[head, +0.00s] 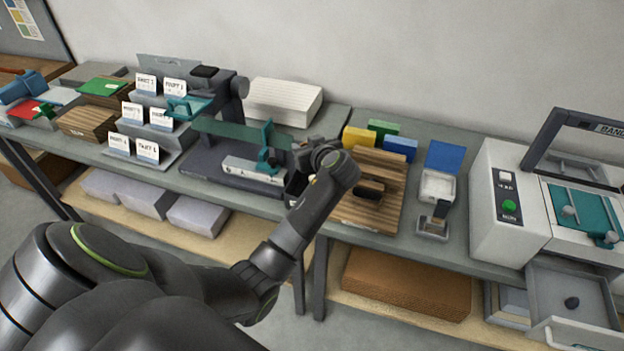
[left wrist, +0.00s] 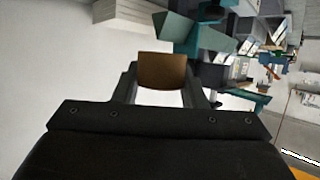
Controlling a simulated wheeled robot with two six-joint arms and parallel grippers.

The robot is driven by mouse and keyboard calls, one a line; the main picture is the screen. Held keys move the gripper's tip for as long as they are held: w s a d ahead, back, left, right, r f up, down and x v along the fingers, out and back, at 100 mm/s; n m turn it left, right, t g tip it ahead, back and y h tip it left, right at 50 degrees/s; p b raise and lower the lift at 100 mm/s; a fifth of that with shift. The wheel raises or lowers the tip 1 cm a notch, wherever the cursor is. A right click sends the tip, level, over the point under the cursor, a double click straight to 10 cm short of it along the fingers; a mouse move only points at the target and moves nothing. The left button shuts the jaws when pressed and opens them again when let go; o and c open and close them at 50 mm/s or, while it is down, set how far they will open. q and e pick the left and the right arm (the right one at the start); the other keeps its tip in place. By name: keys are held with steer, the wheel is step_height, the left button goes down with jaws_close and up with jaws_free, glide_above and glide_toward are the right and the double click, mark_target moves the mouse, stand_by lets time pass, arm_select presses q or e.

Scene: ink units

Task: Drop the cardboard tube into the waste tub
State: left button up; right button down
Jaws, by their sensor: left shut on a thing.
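My left gripper (left wrist: 162,85) is shut on the cardboard tube (left wrist: 162,70), a short brown piece between its two fingers in the left wrist view. In the head view my left arm reaches over the bench, and its gripper (head: 303,155) lies just left of the wrist, beside the teal-armed device. The tube cannot be made out in the head view. I cannot make out a waste tub for certain in either view. A small dark box shape (head: 297,189) shows below the gripper, but I cannot tell what it is. My right gripper is not in view.
A teal-armed device (head: 235,134) stands left of the gripper, with a white paper stack (head: 284,101) behind. Slatted wooden boards (head: 382,190) and coloured blocks (head: 359,138) lie to the right. A white machine (head: 509,205) and an open drawer (head: 571,277) are far right.

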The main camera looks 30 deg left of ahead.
arm_select(q)
steer(key=shift+a+r, duration=0.1)
steer(key=shift+a, duration=0.15)
step_height(320, 180, down, 6)
steer(key=b, duration=0.4)
steer(key=o, duration=1)
